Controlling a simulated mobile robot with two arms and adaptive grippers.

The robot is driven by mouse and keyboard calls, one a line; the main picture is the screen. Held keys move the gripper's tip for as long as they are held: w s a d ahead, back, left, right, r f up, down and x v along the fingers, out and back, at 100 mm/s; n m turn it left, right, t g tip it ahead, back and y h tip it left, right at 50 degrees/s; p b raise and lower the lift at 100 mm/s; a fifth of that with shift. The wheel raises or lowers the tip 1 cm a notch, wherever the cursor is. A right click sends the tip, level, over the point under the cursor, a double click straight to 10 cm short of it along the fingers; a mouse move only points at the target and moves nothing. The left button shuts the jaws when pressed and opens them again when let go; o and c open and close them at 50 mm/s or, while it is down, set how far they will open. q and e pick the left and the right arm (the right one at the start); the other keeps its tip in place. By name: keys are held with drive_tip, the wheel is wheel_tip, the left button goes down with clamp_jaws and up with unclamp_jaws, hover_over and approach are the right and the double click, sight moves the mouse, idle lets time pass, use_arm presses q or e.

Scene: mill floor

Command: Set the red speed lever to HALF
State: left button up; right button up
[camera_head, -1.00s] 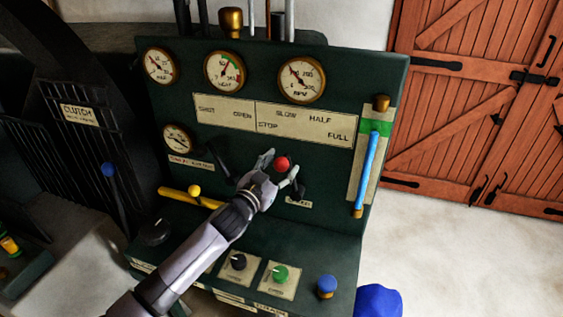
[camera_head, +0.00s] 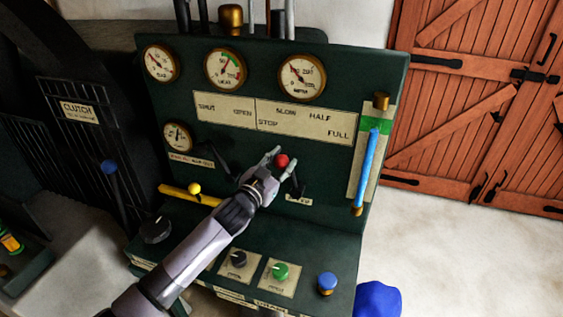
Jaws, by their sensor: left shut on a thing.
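The red round knob of the speed lever (camera_head: 282,160) stands out from the dark green panel, below the label plate (camera_head: 306,122) marked STOP, SLOW, HALF and FULL. The knob sits below the SLOW and STOP words, left of HALF. My left gripper (camera_head: 283,164) is shut on the red knob, one finger on each side of it. The lever's shaft and pivot are mostly hidden by my gripper, so its exact setting cannot be told. My right gripper is not in view.
A yellow-knobbed lever (camera_head: 194,188) and a black lever (camera_head: 222,160) are left of my gripper. A blue sight tube (camera_head: 366,170) stands at right.

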use_arm(q)
clamp_jaws()
drive_tip(key=shift+d, duration=0.1)
drive_tip(key=shift+s+d+r+m+p, duration=0.15)
drive_tip(key=shift+d+r+m+p, duration=0.05)
drive_tip(key=shift+d+m+p, duration=0.15)
drive_tip(key=d+m, duration=0.1)
drive_tip(key=s+d+m+p, duration=0.1)
drive_tip(key=d, duration=0.1)
drive_tip(key=d+m, duration=0.2)
drive_tip(key=shift+s+d+f+g+y+p, duration=0.2)
drive_tip(key=shift+s+f+g+y+p, duration=0.1)
drive_tip(key=shift+s+g+y, duration=0.1)
drive_tip(key=o, duration=0.9)
unclamp_jaws()
drive_tip(key=shift+r, duration=0.1)
